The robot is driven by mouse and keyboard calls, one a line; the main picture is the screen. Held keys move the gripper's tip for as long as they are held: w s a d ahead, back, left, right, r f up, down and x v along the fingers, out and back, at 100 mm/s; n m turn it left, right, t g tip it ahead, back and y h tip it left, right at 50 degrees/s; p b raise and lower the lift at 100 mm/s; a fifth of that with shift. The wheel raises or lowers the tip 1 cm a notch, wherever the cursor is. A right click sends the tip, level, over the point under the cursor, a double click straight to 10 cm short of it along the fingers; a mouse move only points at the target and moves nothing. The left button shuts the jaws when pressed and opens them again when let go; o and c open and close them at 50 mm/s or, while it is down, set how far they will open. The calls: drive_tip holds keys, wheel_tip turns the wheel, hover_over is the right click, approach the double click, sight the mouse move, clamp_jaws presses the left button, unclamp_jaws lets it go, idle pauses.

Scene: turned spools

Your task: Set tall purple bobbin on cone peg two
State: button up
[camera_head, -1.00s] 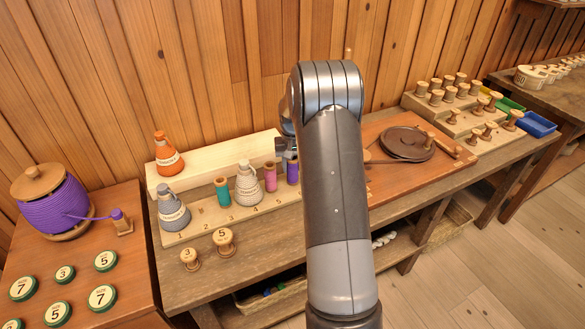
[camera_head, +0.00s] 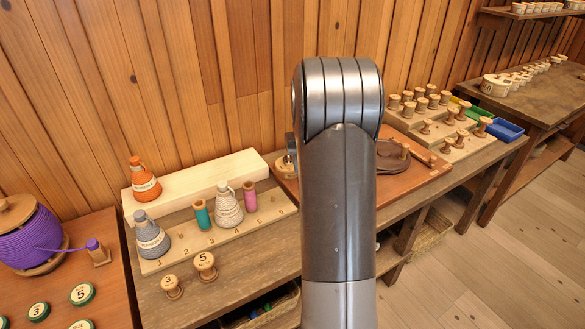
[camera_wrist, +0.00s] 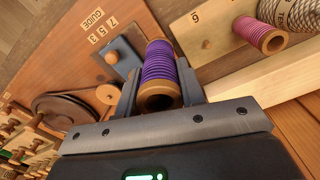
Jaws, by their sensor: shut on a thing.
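The purple bobbin (camera_wrist: 158,68), wound with purple thread and open at its wooden end, is between the fingers of my gripper (camera_wrist: 157,75) in the wrist view, which is shut on it. In the head view my arm hides the bobbin and most of the gripper. The numbered peg board (camera_head: 185,257) is at the left. A grey cone (camera_head: 151,240) stands at 1. The place at 2, between it and the teal bobbin (camera_head: 202,215), holds no bobbin. A cream cone (camera_head: 228,208) and a magenta bobbin (camera_head: 250,195) follow. The bare end peg (camera_wrist: 206,44) by the 6 shows in the wrist view.
An orange cone (camera_head: 144,182) stands on the pale raised block (camera_head: 205,180) behind the board. Two small numbered spools (camera_head: 205,265) stand in front. A reddish board (camera_wrist: 105,65) with number marks and a dark round disc (camera_wrist: 70,108) lies beside the peg board.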

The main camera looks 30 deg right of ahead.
drive_tip(key=w+a+r+n, duration=0.1)
drive_tip(key=w+a+r, duration=0.25)
drive_tip(key=a, duration=0.35)
drive_tip(key=w+a+r+n, duration=0.2)
drive_tip(key=w+a, duration=0.3)
drive_tip(key=a, duration=0.2)
drive_tip(key=w+a+r+n, duration=0.1)
drive_tip(key=w+a+r, duration=0.25)
drive_tip(key=a, duration=0.25)
drive_tip(key=shift+n, duration=0.5)
drive_tip(key=shift+s+a+f, duration=0.65)
drive_tip(key=shift+a+f, duration=2.1)
drive_tip(key=shift+a, duration=0.45)
drive_tip(key=shift+s+a+f, duration=0.65)
drive_tip(key=shift+a+f, duration=2.15)
drive_tip(key=shift+a, duration=0.45)
drive_tip(key=shift+s+a+f, duration=0.65)
drive_tip(key=shift+a+f, duration=2.1)
drive_tip(key=shift+a, duration=0.45)
drive_tip(key=shift+f, duration=1)
drive_tip(key=shift+f, duration=0.55)
drive_tip(key=o, duration=0.7)
